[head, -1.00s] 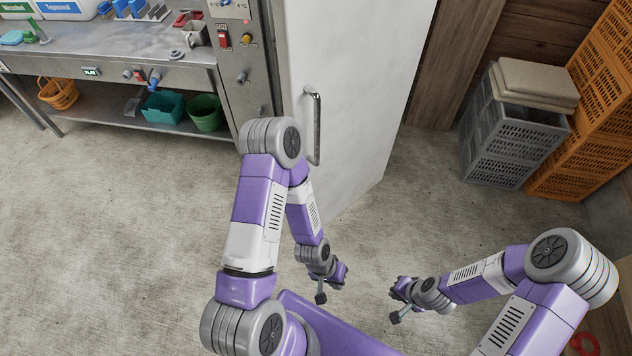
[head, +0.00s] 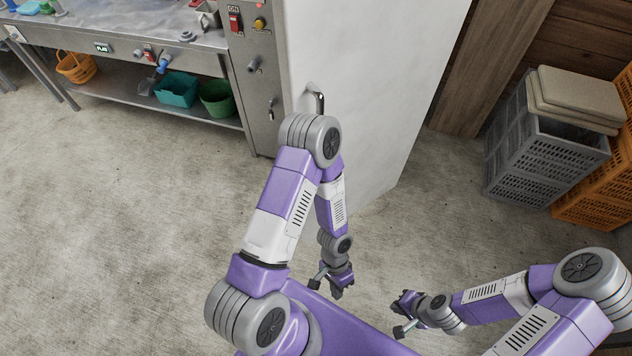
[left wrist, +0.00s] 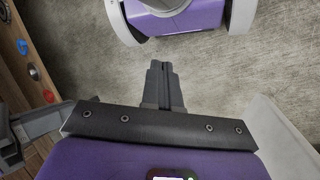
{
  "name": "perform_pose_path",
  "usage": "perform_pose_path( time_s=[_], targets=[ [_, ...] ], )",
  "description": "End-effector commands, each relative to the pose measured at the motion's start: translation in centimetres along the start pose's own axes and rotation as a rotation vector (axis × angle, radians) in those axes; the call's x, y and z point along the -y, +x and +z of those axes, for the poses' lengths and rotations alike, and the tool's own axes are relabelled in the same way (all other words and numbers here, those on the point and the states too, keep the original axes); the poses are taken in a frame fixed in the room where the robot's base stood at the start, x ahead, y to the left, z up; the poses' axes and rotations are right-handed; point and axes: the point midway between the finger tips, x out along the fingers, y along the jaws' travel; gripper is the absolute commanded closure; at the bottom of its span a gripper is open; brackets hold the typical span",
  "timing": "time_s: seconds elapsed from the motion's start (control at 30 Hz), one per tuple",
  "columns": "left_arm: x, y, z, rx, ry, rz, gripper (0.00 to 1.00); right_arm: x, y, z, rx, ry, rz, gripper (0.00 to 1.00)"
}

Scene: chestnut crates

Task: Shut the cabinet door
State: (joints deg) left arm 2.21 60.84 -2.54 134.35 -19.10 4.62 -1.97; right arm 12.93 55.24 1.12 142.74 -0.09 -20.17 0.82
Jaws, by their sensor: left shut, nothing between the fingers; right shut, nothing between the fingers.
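A tall white cabinet door (head: 365,90) stands upright in front of me in the head view, with a metal bar handle (head: 319,101) on its left part. My left arm's elbow hides the lower handle and part of the door. I cannot tell how far the door stands open. My left gripper (head: 341,289) is shut and empty, in front of and below the door, apart from it. It also shows in the left wrist view (left wrist: 159,75), with its fingers together over the floor. My right gripper (head: 405,318) is shut and empty, to the right of the left one.
A steel panel with switches (head: 252,70) stands left of the door. A steel bench (head: 120,50) with baskets on its shelf is at the left. Grey crates (head: 540,150) with pale slabs on top and orange crates (head: 590,205) stand at the right. The floor between is clear.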

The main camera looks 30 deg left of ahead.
Motion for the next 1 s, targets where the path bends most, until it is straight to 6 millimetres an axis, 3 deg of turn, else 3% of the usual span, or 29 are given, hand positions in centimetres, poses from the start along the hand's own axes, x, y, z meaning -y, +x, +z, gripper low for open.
perform_pose_path(
  time_s=[0.03, 0.1, 0.23, 0.33, 0.43, 0.53, 0.7, 0.87, 1.0],
  targets=[
    [0.9, 1.5, 0.8, 0.111, 0.116, -0.042, 1.00, -0.4, 1.1, -0.1, 0.000, 0.000, 0.000, 1.00],
    [2.7, 2.2, 2.3, 0.276, 0.273, -0.122, 1.00, -0.7, 2.0, -0.1, 0.000, 0.000, 0.000, 1.00],
    [7.6, 1.4, 3.0, 0.583, 0.532, -0.344, 1.00, -1.3, 3.5, -0.2, 0.000, -0.001, 0.000, 1.00],
    [11.7, -1.0, 1.4, 0.804, 0.696, -0.581, 1.00, -1.7, 4.6, -0.2, 0.000, -0.001, 0.000, 1.00],
    [14.4, -4.6, -2.1, 0.996, 0.812, -0.857, 1.00, -2.1, 5.7, -0.3, 0.000, -0.001, 0.000, 1.00],
    [15.1, -8.3, -6.3, 1.139, 0.876, -1.136, 1.00, -2.4, 6.5, -0.3, 0.000, -0.001, 0.000, 1.00],
    [13.4, -12.9, -11.6, 1.262, 0.897, -1.495, 1.00, -2.7, 7.4, -0.3, 0.000, -0.001, 0.000, 1.00],
    [12.3, -14.7, -13.5, 1.297, 0.885, -1.638, 1.00, -2.8, 7.6, -0.4, 0.000, -0.001, 0.000, 1.00],
    [13.3, -15.5, -13.6, 1.301, 0.880, -1.651, 1.00, -2.9, 7.7, -0.4, 0.000, -0.001, 0.000, 1.00]
  ],
)
